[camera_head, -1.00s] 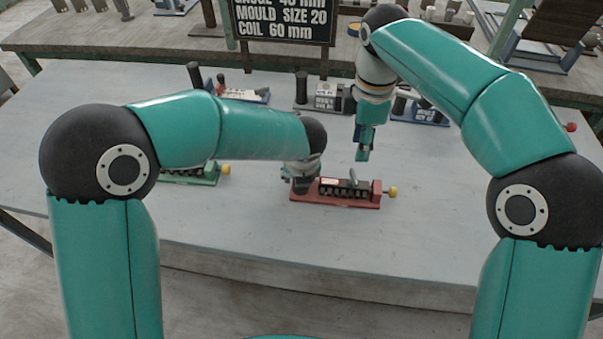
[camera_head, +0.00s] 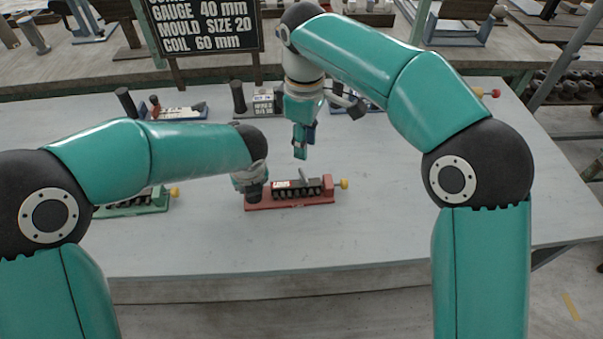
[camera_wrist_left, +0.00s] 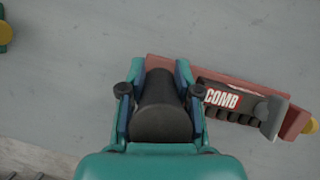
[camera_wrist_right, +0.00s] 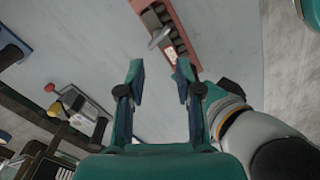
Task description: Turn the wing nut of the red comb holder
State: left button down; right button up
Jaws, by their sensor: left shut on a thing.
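The red comb holder (camera_head: 290,203) lies on the grey table, with a label reading COMB beside a row of dark slots. A grey upright piece (camera_head: 304,175), which may be the wing nut, stands on it; it also shows in the left wrist view (camera_wrist_left: 270,112) and the right wrist view (camera_wrist_right: 160,38). A yellow knob (camera_head: 344,184) is at its right end. My left gripper (camera_wrist_left: 164,75) is shut on the dark round handle (camera_wrist_left: 161,108) at the holder's left end. My right gripper (camera_wrist_right: 160,70) is open and empty, above and behind the holder in the head view (camera_head: 300,150).
A green holder (camera_head: 135,208) lies to the left, partly behind my left arm. Other holders with dark handles (camera_head: 239,97) stand along the back, below a black sign (camera_head: 205,25). The table front is clear.

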aim_at(305, 177)
jog(key=f+m, duration=0.9)
jog(key=f, duration=0.1)
jog(key=shift+s, duration=0.3)
dwell(0.4)
grip_shut()
